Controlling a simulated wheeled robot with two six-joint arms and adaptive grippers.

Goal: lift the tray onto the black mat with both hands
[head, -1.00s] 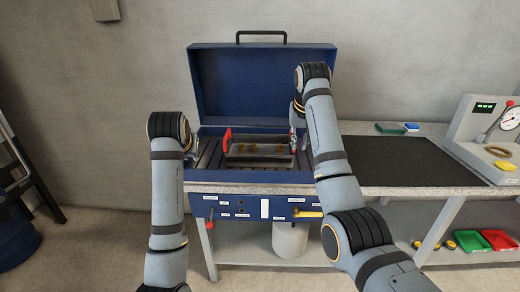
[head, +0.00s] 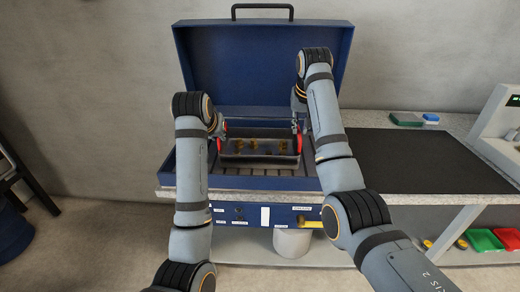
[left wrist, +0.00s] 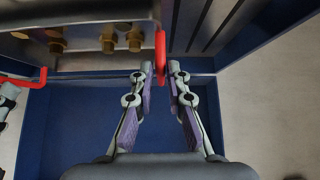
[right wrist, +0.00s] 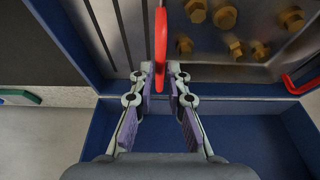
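The grey tray (head: 258,160) holds several brass fittings (left wrist: 108,38) and has a red handle at each end. It sits level inside the open blue case (head: 240,183), and appears a little above the slatted floor. My left gripper (left wrist: 161,72) has its fingers closed around the left red handle (left wrist: 160,50). My right gripper (right wrist: 160,72) has its fingers closed around the right red handle (right wrist: 160,35). In the head view both grippers are partly hidden by my arms. The black mat (head: 415,162) lies bare on the bench to the right.
The case's raised lid (head: 255,65) stands behind the tray, and its walls surround the tray. A green and blue item (head: 408,119) lies behind the mat. A grey gauge unit (head: 500,140) stands at the far right. Red and green bins (head: 485,241) sit on the lower shelf.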

